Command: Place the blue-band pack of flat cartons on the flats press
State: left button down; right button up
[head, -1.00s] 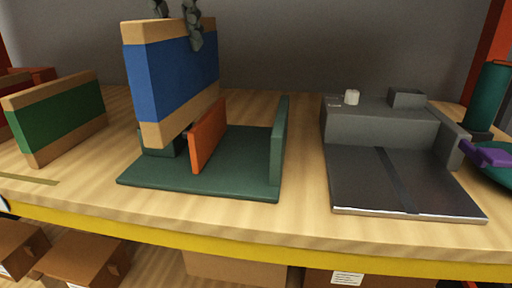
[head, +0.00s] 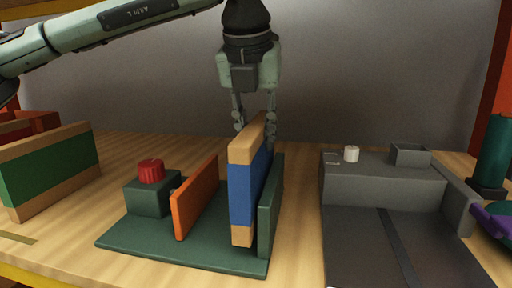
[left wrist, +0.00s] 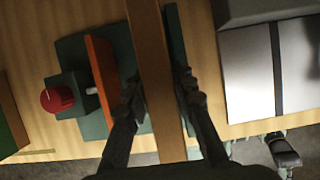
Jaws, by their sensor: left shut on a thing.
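The blue-band pack of flat cartons (head: 243,195) stands upright on edge over the flats press (head: 130,243). It is between the orange plate (head: 195,197) and the green end wall (head: 270,205), close beside that wall. A gap shows between the pack and the orange plate. Whether its lower edge touches the base is hard to tell. My left gripper (head: 255,135) is shut on the pack's top edge. In the left wrist view the fingers (left wrist: 160,95) straddle the pack's tan edge (left wrist: 158,60).
A red knob (head: 151,171) tops the press's block at left. A green-band pack (head: 50,170) stands at far left. The grey plotter (head: 385,190) with a white knob (head: 351,154) stands at right. Bare table shows between press and plotter.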

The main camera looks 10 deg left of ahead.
pick_arm(q)
jog(key=shift+f, duration=1.3)
jog(key=shift+f, duration=0.1)
jog(key=c, duration=1.3)
grip_release()
jog(key=shift+o, duration=0.2)
jog(key=v, duration=1.2)
